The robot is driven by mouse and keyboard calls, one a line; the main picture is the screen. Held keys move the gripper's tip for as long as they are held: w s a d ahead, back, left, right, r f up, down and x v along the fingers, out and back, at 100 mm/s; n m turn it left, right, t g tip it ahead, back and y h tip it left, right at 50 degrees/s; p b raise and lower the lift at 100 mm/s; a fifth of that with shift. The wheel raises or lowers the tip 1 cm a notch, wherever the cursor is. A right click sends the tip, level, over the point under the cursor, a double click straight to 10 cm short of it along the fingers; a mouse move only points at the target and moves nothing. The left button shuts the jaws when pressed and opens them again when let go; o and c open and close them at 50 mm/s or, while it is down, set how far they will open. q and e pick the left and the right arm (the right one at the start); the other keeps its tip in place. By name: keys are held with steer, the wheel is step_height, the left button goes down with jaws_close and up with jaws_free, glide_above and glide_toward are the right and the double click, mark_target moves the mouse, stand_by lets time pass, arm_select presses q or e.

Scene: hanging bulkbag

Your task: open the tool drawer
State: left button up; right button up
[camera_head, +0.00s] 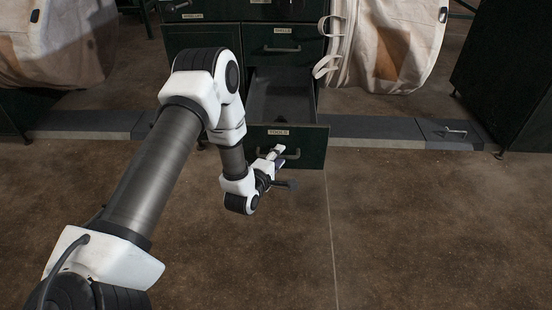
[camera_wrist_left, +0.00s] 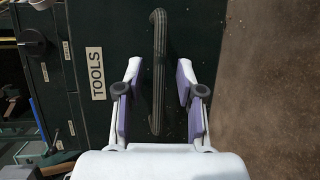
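The tool drawer (camera_head: 312,145) stands pulled out of the dark green cabinet, with its grey inside showing from above. Its front carries a TOOLS label, also readable in the left wrist view (camera_wrist_left: 95,73). The drawer handle (camera_head: 292,154) is a grey bar, partly hidden by my gripper in the head view. My left gripper (camera_head: 285,166) is at the drawer front, by the handle. In the left wrist view its two purple-padded fingers (camera_wrist_left: 160,88) are apart, with the handle (camera_wrist_left: 158,70) between them and a gap on each side. My right gripper is not in view.
Another closed drawer (camera_head: 285,45) is above the open one. Pale bulk bags (camera_head: 390,45) hang on both sides of the cabinet. A low grey beam (camera_head: 370,130) runs along the floor. A dark cabinet (camera_head: 510,75) stands at right. The brown floor (camera_head: 420,230) in front is clear.

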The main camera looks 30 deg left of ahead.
arm_select(q)
steer(key=v, duration=1.2)
steer(key=shift+a, duration=0.1)
